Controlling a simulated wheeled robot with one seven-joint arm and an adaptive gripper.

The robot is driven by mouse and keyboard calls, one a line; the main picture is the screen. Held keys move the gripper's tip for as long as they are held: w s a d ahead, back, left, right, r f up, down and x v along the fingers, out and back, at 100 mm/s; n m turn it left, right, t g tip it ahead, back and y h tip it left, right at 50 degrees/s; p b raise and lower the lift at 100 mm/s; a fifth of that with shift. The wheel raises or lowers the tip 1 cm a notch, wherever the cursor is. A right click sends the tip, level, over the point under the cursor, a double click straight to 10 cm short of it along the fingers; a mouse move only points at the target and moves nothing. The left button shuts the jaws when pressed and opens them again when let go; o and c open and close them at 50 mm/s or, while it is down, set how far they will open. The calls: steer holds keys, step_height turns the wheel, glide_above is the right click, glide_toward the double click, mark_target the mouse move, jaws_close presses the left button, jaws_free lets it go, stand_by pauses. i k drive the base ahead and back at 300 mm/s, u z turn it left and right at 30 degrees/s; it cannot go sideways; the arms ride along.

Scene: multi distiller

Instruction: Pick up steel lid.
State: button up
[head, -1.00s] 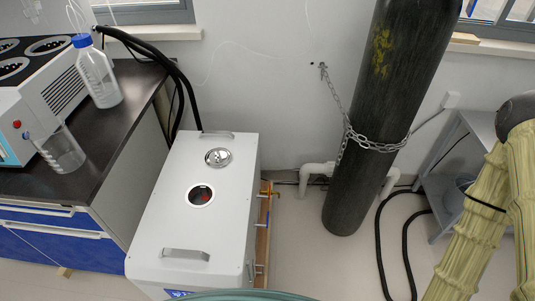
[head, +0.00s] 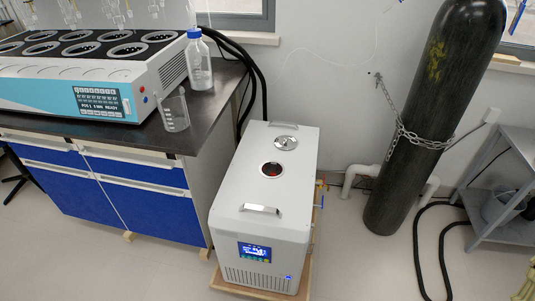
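The steel lid (head: 286,143) is a small round shiny disc with a knob. It lies on the top of the white chiller box (head: 240,183), towards the back, just behind a round dark opening (head: 271,169) with red inside. The lid is beside the opening and does not cover it. My gripper does not show in the head view. Only a pale yellow sleeved bit of my arm shows at the lower right edge.
The chiller has a front handle (head: 261,209) and a back handle (head: 283,124). A dark bench (head: 150,135) at left holds a bottle (head: 199,62), a beaker (head: 174,112) and the distiller (head: 110,85). A chained gas cylinder (head: 430,120) stands at right. Floor is clear in front.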

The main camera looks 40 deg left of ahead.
mark_target(285, 142)
steer(key=k, duration=0.2)
steer(key=u, duration=1.35)
steer(key=i, duration=0.45)
steer(key=z, duration=0.05)
